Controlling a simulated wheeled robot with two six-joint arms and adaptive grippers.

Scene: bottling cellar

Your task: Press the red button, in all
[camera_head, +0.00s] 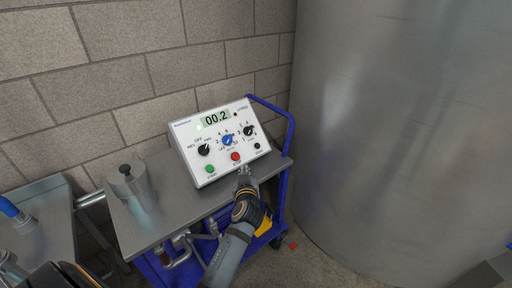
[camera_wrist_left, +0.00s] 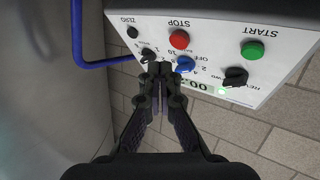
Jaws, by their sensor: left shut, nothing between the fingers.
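The white control box (camera_head: 222,142) stands tilted on the cart top. Its red button (camera_head: 235,156), marked STOP in the left wrist view (camera_wrist_left: 179,39), sits low on the front panel between a green START button (camera_head: 210,169) and a small black ZERO button (camera_head: 257,145). My left gripper (camera_head: 244,170) is shut and empty, just in front of the panel's lower edge, below and slightly right of the red button. In the left wrist view its fingertips (camera_wrist_left: 160,67) show below the red button, apart from it in the picture. My right gripper is not in view.
The display (camera_head: 215,118) reads 00.2. A blue knob (camera_head: 228,140) and two black knobs are close to the buttons. A metal cylinder (camera_head: 131,184) stands left on the cart (camera_head: 188,208). A blue rail (camera_head: 283,113) and a large steel tank (camera_head: 400,140) are at right.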

